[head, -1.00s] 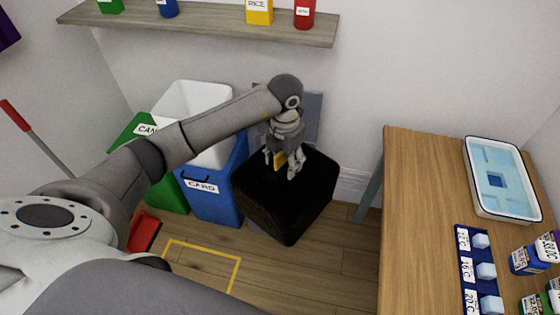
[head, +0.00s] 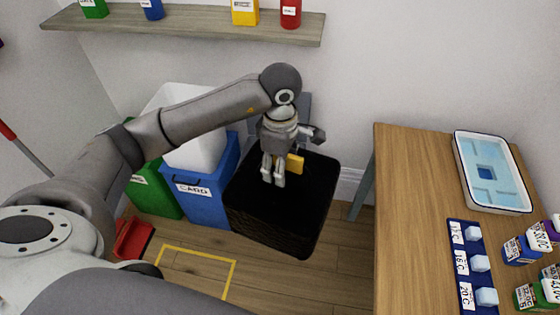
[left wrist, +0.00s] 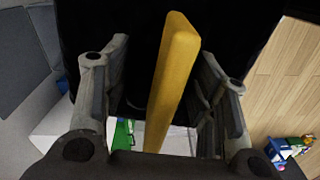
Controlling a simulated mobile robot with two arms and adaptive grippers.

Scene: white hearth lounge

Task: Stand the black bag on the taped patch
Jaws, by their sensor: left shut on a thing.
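The black bag (head: 280,205) is a big, boxy black bundle in front of the grey panel, beside the blue bin. My left gripper (head: 273,178) is over its top, shut on the bag's yellow tie (head: 295,164). In the left wrist view the yellow tie (left wrist: 172,80) stands between the two fingers, with the black bag (left wrist: 235,25) filling the view beyond. The bag looks slightly tilted; I cannot tell whether its bottom touches the floor. The taped patch (head: 200,253) is a yellow outline on the wood floor, left of and nearer than the bag. My arm hides its near part. My right gripper is not in view.
A blue CARD bin (head: 207,190), a white bin (head: 197,152) and a green bin (head: 152,190) stand left of the bag. A red dustpan (head: 133,238) lies left of the patch. A wooden table (head: 405,220) stands right. A shelf (head: 200,24) hangs above.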

